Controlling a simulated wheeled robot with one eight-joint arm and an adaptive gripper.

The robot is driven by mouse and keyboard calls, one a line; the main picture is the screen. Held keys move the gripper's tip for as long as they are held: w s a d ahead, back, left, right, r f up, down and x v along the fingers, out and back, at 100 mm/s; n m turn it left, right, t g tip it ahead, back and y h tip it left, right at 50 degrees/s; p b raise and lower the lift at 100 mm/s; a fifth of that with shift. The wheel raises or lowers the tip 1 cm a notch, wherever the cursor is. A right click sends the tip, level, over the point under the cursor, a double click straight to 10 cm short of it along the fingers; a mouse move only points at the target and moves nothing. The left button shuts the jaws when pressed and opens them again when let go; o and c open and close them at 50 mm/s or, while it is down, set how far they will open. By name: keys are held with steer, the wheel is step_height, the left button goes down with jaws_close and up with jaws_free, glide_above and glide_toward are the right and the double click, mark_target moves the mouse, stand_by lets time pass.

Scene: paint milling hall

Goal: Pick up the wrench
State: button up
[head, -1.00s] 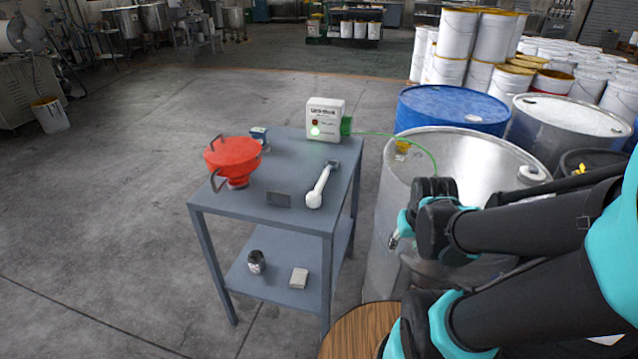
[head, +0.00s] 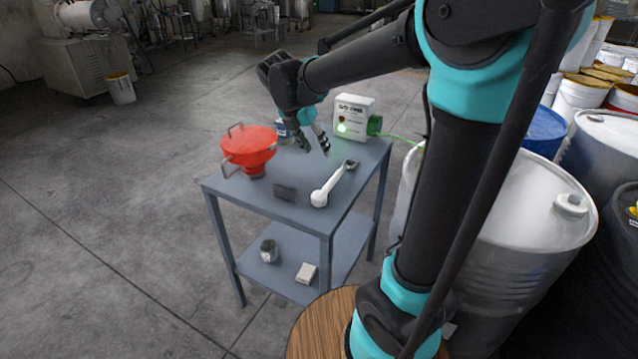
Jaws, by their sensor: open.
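The wrench (head: 332,186) is most likely the long white tool with a rounded near end and a dark far end. It lies on the top of the grey table (head: 222,188), toward its right side, pointing away to the upper right. My gripper (head: 314,149) is open and empty, with its fingers pointing down over the table. In the picture it appears just above and left of the wrench's dark end, apart from it. The exact height above the table is hard to tell.
A red funnel-like vessel (head: 249,146) stands on the table's left. A white box (head: 353,118) stands at the back; a blue item is partly hidden behind my gripper. Steel drum (head: 530,210) at right.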

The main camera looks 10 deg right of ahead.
glide_toward(331, 179)
steer(key=shift+n, duration=0.4)
steer(key=x, duration=1)
steer(key=shift+s, duration=0.1)
steer(key=shift+c, duration=0.2)
jaws_close()
